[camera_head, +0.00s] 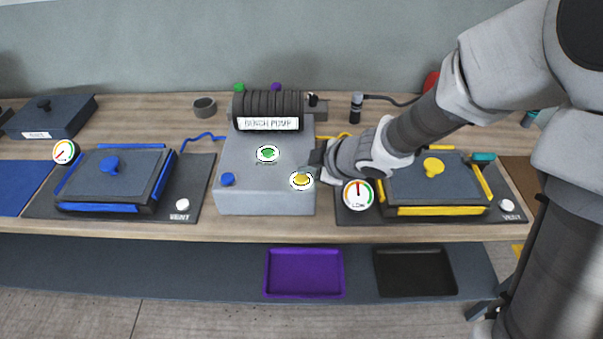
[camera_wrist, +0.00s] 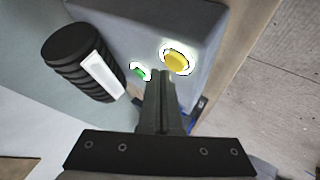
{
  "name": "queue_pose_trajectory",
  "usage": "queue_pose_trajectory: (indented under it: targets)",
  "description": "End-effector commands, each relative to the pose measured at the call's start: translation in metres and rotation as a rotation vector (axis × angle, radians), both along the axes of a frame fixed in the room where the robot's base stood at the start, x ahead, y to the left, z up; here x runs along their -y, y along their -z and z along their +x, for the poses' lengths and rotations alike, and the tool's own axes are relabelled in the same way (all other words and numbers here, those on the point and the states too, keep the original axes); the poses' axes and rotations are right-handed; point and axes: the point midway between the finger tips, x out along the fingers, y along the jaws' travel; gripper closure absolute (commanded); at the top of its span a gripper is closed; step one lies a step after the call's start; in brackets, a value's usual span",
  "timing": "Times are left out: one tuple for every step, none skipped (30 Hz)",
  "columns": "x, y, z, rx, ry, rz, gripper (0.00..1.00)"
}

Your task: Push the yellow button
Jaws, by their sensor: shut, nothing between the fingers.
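The yellow button (camera_head: 301,181) sits in a white ring on the right part of the grey bench pump (camera_head: 237,150). In the wrist view the yellow button (camera_wrist: 177,61) is just beyond the fingertips and to their right, uncovered. My gripper (camera_head: 312,172) is shut and empty, reaching in from the right over the pump's right edge, close by the button. In the wrist view the closed fingers of my gripper (camera_wrist: 160,76) point between the green and yellow buttons. I cannot tell whether the tips touch the pump.
A green button (camera_head: 267,154) and a blue knob (camera_head: 228,179) are also on the pump. A blue-trimmed mould (camera_head: 115,178) lies left, a yellow-trimmed mould (camera_head: 435,183) right under my arm. A gauge (camera_head: 358,194) stands near my wrist. Purple (camera_head: 304,273) and black (camera_head: 414,273) trays sit below.

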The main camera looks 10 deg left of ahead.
Motion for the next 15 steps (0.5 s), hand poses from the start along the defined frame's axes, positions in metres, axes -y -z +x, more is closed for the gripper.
queue_pose_trajectory:
  targets:
    - [0.000,-0.009,0.000,0.000,0.000,0.000,1.00]
    - [0.000,-0.012,0.000,-0.001,0.001,0.000,1.00]
    - [0.000,-0.017,0.000,-0.001,0.001,0.000,1.00]
    - [0.000,-0.020,0.000,-0.001,0.001,0.000,1.00]
    - [0.000,-0.023,0.000,-0.001,0.001,0.000,1.00]
    - [0.000,-0.026,0.000,-0.001,0.001,0.000,1.00]
    - [0.000,-0.029,0.000,-0.001,0.001,0.000,1.00]
    - [0.000,-0.032,0.000,-0.001,0.001,0.000,1.00]
    - [0.000,-0.036,0.000,-0.001,0.001,0.000,1.00]
    - [0.000,-0.039,0.000,0.000,0.000,0.000,1.00]
    - [0.000,-0.041,0.000,0.000,0.000,0.000,1.00]
    - [0.000,-0.045,0.000,0.000,0.000,0.000,1.00]
    - [0.000,-0.048,0.000,0.000,0.000,0.000,1.00]
    - [0.000,-0.051,0.000,0.000,0.000,0.000,1.00]
    - [0.000,-0.054,0.000,0.000,0.000,0.000,1.00]
